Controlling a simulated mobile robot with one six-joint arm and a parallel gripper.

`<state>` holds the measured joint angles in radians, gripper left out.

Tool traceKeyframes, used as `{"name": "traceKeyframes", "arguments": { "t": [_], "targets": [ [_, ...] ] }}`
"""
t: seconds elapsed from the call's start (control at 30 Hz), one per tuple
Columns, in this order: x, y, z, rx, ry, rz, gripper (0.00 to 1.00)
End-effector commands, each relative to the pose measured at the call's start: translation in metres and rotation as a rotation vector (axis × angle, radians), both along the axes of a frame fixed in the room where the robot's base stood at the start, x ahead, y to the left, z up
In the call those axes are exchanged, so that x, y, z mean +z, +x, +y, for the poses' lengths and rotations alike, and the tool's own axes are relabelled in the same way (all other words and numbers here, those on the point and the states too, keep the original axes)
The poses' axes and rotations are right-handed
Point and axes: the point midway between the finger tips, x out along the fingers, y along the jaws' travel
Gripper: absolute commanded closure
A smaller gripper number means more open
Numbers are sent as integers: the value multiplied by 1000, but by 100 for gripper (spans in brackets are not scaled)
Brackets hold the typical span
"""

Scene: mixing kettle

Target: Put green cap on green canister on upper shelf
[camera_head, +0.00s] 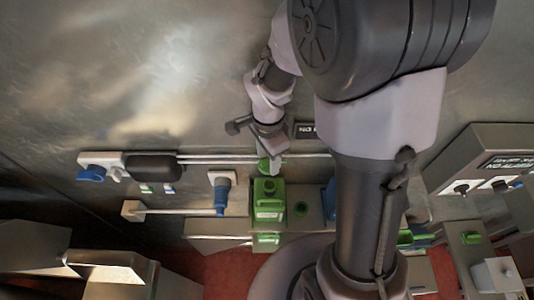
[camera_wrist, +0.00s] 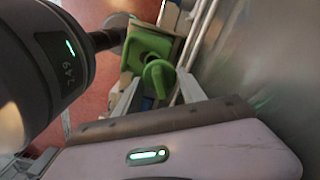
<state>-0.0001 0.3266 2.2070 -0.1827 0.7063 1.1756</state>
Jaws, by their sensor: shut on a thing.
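The green canister (camera_head: 268,208) stands upright on the upper shelf, left of centre in the head view, with a dark round opening on its top. My gripper (camera_head: 270,168) is just behind or above it, shut on the green cap (camera_head: 263,164). In the wrist view the cap (camera_wrist: 158,77) sits between the two fingers of my gripper (camera_wrist: 157,88). The green canister (camera_wrist: 149,46) shows just beyond the cap there, and the cap overlaps part of it. I cannot tell whether cap and canister touch.
A metal wall runs close behind the shelf (camera_head: 235,226). A blue-handled valve (camera_head: 221,195) is left of the canister, and a blue object (camera_head: 330,198) is to its right. A small green round thing (camera_head: 300,208) lies between them. Pipes (camera_head: 230,158) run along the wall.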

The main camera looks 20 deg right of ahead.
Motion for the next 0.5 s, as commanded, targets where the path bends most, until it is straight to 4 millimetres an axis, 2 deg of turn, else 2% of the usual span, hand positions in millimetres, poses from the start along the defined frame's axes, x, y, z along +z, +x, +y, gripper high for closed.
{"name": "traceKeyframes", "arguments": {
  "t": [0.23,0.5],
  "targets": [
    [-9,-1,0,-5,0,0,100],
    [-39,-1,0,-5,0,1,100]
  ]
}}
